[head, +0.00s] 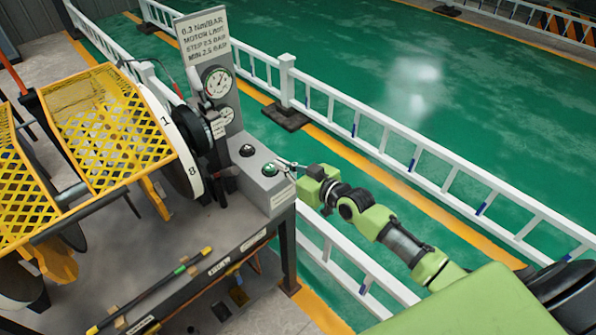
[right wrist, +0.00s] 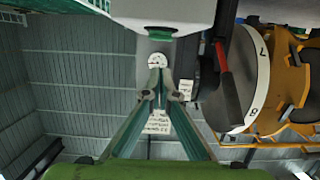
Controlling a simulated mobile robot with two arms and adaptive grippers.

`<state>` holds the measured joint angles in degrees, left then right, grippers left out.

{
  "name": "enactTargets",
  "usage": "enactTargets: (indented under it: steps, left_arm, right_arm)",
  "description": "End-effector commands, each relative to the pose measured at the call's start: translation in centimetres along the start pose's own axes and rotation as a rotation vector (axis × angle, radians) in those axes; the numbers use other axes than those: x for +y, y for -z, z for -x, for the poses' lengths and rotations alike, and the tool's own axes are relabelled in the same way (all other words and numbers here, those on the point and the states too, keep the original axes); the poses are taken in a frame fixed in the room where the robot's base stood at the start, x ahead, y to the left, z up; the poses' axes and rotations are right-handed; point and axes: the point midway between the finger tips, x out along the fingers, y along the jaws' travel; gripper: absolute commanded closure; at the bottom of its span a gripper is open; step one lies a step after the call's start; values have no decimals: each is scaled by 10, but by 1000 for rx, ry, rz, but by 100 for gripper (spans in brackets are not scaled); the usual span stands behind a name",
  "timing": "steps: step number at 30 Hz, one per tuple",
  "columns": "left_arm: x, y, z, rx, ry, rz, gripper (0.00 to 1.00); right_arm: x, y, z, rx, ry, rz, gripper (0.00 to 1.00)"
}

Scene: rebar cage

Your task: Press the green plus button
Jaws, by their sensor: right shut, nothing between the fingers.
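A grey control box (head: 262,186) carries two round buttons on its top. The button nearer my gripper (head: 270,170) is green with a pale mark; the other button (head: 247,150) looks darker. The marks are too small to read as plus or minus. My right gripper (head: 287,165) is shut and empty, its tip just right of the nearer button; I cannot tell whether it touches. In the right wrist view the shut fingertips (right wrist: 158,82) point toward the box, where a green button edge (right wrist: 160,33) shows. My left gripper is not in view.
A numbered white wheel (head: 180,150) and yellow mesh guards (head: 105,120) are at the left. A white railing (head: 400,145) runs behind my right arm. A bench with rods (head: 190,285) lies in front.

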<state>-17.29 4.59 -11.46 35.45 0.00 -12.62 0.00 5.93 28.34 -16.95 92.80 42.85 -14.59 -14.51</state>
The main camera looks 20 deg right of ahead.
Motion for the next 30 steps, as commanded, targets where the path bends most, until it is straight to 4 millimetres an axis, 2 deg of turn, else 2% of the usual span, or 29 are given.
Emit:
enactTargets:
  steps: [1,6,12,30]
  left_arm:
    - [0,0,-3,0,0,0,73]
    - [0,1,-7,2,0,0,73]
    - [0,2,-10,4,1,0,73]
    - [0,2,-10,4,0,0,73]
  right_arm:
    - [0,-2,10,-1,0,1,100]
    - [0,-1,38,0,0,3,100]
    - [1,0,58,1,-1,2,100]
    - [0,2,62,3,-1,1,100]
